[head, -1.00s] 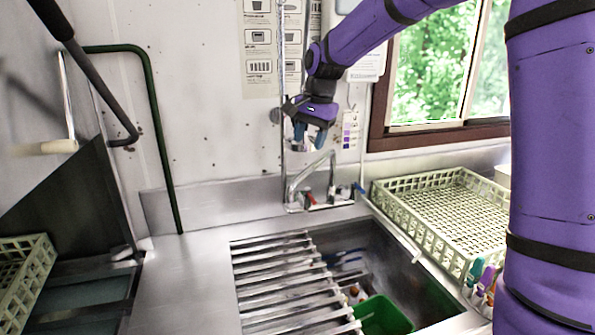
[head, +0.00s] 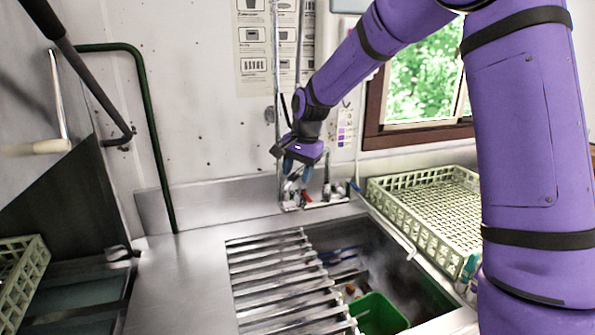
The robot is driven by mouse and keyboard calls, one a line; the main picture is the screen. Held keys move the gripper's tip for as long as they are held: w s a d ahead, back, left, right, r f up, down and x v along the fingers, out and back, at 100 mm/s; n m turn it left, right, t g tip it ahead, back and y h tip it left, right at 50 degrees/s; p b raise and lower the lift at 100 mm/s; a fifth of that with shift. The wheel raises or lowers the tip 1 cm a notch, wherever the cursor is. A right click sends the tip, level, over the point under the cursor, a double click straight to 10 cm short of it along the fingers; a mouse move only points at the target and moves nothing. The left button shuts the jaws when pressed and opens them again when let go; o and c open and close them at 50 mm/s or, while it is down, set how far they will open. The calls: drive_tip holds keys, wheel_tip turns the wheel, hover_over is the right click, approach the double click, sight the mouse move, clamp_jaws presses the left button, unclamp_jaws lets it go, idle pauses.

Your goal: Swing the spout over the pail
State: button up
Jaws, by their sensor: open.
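The faucet (head: 300,203) stands at the back edge of the sink, against the steel backsplash. Most of its spout is hidden behind my gripper; a short upright piece of the spout (head: 327,178) shows just right of the fingers. My gripper (head: 297,174) points down at the spout, with its blue fingertips apart. I cannot tell whether a finger touches the spout. The green pail (head: 377,314) sits in the sink basin at the bottom of the picture, partly cut off by the frame, forward and right of the faucet.
A slatted steel rack (head: 280,280) covers the left of the basin. A pale green dish crate (head: 430,205) stands to the right. A hazy patch like steam hangs over the basin (head: 395,265). A dark green pipe (head: 155,130) runs down the left wall.

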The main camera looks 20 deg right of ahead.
clamp_jaws()
drive_tip(key=shift+d, duration=0.1)
drive_tip(key=s+d+n, duration=0.3)
drive_tip(key=d+n, duration=0.1)
drive_tip(key=d, duration=0.4)
drive_tip(key=s+d+n+g, duration=0.1)
drive_tip(key=s+d+n, duration=0.2)
drive_tip(key=d, duration=0.6)
drive_tip(key=shift+s+n+g+y, duration=0.3)
drive_tip(key=shift+s+n, duration=0.05)
drive_tip(key=shift+n, duration=0.75)
unclamp_jaws()
drive_tip(key=shift+d, duration=0.1)
